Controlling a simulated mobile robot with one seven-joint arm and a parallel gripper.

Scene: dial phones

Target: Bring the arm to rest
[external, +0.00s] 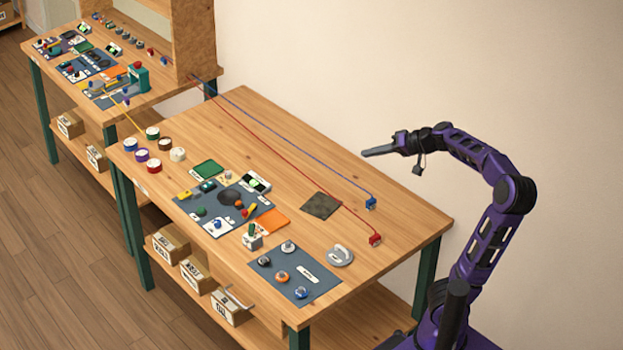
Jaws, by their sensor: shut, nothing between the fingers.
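My gripper (380,151) is at the end of my purple and black arm in the external view. It is shut and empty, its fingers forming one thin grey bar that points left. It is in the air, above the far right part of the wooden table (290,130), apart from everything on it. My arm rises from the lower right, bends at the elbow (514,195) and reaches left with the forearm nearly level. A small dark part (417,170) hangs below the wrist.
On the table are a dial panel (298,275), a grey round dial (340,256), a larger tool mat (205,225), a dark square (321,206) and several coloured spools (153,133). Red (375,240) and blue (371,202) connectors trail cables. A second bench (110,100) stands at the back left.

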